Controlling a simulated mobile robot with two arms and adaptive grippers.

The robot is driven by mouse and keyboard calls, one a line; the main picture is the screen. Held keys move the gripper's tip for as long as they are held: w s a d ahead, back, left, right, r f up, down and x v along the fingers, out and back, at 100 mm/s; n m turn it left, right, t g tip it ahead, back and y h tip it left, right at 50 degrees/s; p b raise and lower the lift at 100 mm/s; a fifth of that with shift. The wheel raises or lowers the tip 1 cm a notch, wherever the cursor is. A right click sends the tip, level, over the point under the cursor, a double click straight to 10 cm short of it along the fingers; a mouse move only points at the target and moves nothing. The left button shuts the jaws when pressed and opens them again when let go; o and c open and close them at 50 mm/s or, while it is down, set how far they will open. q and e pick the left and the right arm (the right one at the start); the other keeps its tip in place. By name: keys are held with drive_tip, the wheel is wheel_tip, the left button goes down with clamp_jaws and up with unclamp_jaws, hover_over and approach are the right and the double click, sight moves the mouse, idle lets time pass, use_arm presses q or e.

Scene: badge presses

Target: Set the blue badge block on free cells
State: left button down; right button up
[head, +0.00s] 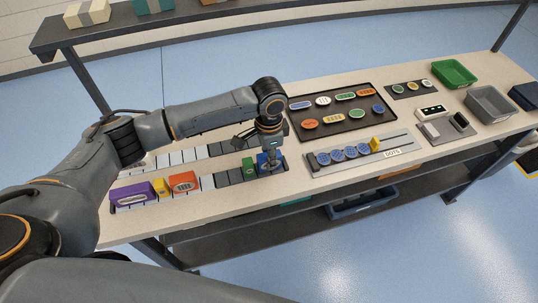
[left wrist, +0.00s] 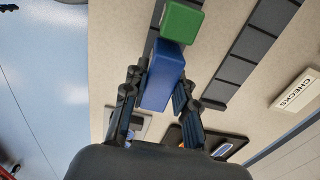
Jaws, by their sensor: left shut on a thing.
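The blue badge block (left wrist: 163,75) is between the fingers of my left gripper (head: 268,158), which is shut on it. In the head view the block shows partly behind the fingers (head: 262,159), at the right end of the front cell strip (head: 222,180). A green block (head: 249,168) sits on that strip just left of it; in the left wrist view the green block (left wrist: 182,22) is right at the blue block's far end. I cannot tell whether the blue block rests on the strip or hangs just above it. My right gripper is not in view.
Purple (head: 138,192), yellow (head: 160,187) and orange (head: 184,182) blocks stand at the front strip's left, with dark bare cells between orange and green. A second strip (head: 220,148) lies behind. A badge tray (head: 347,137) and a DOTS strip (head: 405,143) lie right.

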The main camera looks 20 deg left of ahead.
use_arm(q)
drive_tip(key=shift+f, duration=0.25)
drive_tip(key=c, duration=1)
unclamp_jaws()
drive_tip(key=shift+r, duration=0.1)
drive_tip(key=shift+r, duration=0.15)
drive_tip(key=shift+r+p, duration=0.7)
drive_tip(key=shift+p, duration=0.35)
wheel_tip(320, 180, up, 9)
drive_tip(key=p, duration=1)
drive_tip(key=shift+r, duration=0.1)
